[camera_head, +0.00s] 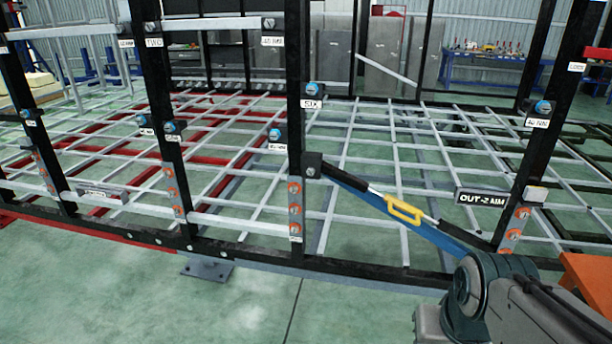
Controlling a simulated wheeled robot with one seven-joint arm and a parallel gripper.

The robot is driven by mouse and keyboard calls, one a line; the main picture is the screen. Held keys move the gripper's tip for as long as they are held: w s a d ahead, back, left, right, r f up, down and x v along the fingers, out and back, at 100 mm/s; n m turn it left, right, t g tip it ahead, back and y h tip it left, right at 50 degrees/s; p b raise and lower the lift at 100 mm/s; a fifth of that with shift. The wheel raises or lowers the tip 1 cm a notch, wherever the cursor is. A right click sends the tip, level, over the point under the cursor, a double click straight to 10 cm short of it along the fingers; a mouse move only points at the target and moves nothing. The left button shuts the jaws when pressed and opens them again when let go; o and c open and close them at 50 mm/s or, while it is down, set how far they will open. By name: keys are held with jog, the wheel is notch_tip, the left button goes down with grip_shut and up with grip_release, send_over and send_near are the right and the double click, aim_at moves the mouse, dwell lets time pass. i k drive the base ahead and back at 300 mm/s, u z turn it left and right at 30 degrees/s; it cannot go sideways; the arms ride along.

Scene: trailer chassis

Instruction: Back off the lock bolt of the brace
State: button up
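The brace (345,179) runs diagonally from a black bracket (312,165) on the middle post down to the right, towards the foot of the right post. My gripper is not in view.
Blue-headed bolts (311,88) with labels sit on the black posts, and orange discs (294,210) line plates lower down. A sign (481,198) reads "OUT-2 AIM". An orange surface (587,277) lies at the right edge. The green floor in front is mostly clear.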

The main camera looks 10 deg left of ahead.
aim_at(310, 171)
jog(key=u, duration=0.5)
jog(key=k, duration=1.2)
jog(key=u, duration=1.25)
jog(key=i, duration=1.5)
jog(key=z, duration=0.75)
jog(key=i, duration=0.6)
jog(key=z, duration=0.55)
